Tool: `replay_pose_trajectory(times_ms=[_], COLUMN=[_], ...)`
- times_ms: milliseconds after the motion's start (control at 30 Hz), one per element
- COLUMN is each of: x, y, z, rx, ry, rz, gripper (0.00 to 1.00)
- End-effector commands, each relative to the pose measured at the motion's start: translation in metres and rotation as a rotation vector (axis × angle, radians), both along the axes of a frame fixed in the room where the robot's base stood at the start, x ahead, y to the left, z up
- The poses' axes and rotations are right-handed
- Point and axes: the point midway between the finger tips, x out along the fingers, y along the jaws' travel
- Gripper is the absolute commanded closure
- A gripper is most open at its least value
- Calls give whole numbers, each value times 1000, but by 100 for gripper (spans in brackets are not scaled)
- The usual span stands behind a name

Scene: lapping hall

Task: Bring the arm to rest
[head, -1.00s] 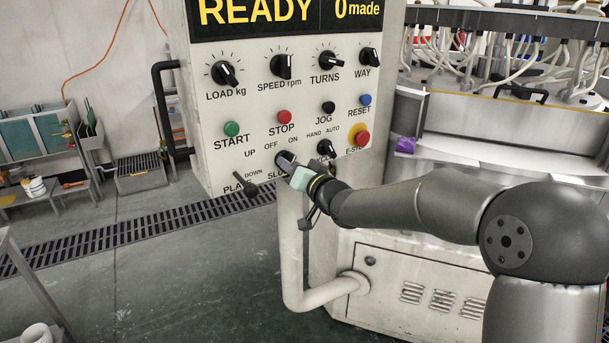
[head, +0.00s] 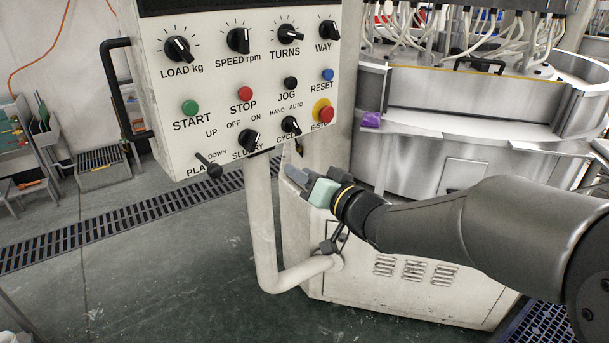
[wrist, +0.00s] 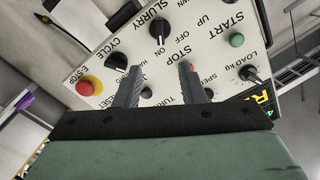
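My gripper (head: 299,179) is in front of the control panel's lower edge, below the CYCLE knob (head: 290,125) in the head view. In the wrist view, my gripper (wrist: 159,82) has its two grey fingers apart with nothing held between them. The fingers point toward the panel face, and a gap shows between gripper and panel in the head view. My arm reaches in from the right, bent. The SLURRY knob (head: 250,140) is left of the gripper, clear of it.
The cream control panel (head: 215,110) has several knobs, buttons and a red E-STOP (head: 326,114). A bent pipe (head: 258,220) runs below it beside a vented cabinet (head: 400,285). The lapping machine (head: 450,100) stands behind. Open floor (head: 170,270) lies at left, crossed by a drain grate.

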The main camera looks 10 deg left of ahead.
Motion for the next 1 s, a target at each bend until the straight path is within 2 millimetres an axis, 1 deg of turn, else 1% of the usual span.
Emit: replay_pose_trajectory(times_ms=[267, 367, 433, 467, 567, 600, 633, 667, 700, 733, 767, 800, 867, 900, 967, 1000], x=[0, 2, 7, 9, 11, 6, 0, -8, -23, -35, -51, -73, -109, -134, -168, -189], y=[-1, -6, -20, -30, -77, -101, -119, -138, -161, -177, -191, -208, -226, -235, -241, -243], z=[0, -4, -13, -19, -47, -60, -70, -80, -93, -103, -113, -124, -140, -149, -158, -163], rx=[0, -29, -95, -137, -331, -421, -490, -554, -638, -695, -752, -817, -896, -937, -979, -996], ry=[0, 4, 18, 29, 103, 150, 194, 245, 319, 380, 445, 536, 675, 764, 881, 950], rz=[-1, -32, -101, -145, -321, -392, -442, -486, -530, -556, -571, -580, -565, -539, -483, -442], gripper=[64, 64, 64, 64, 64, 64, 64, 64, 64, 64, 64, 64, 64, 64, 64, 64])
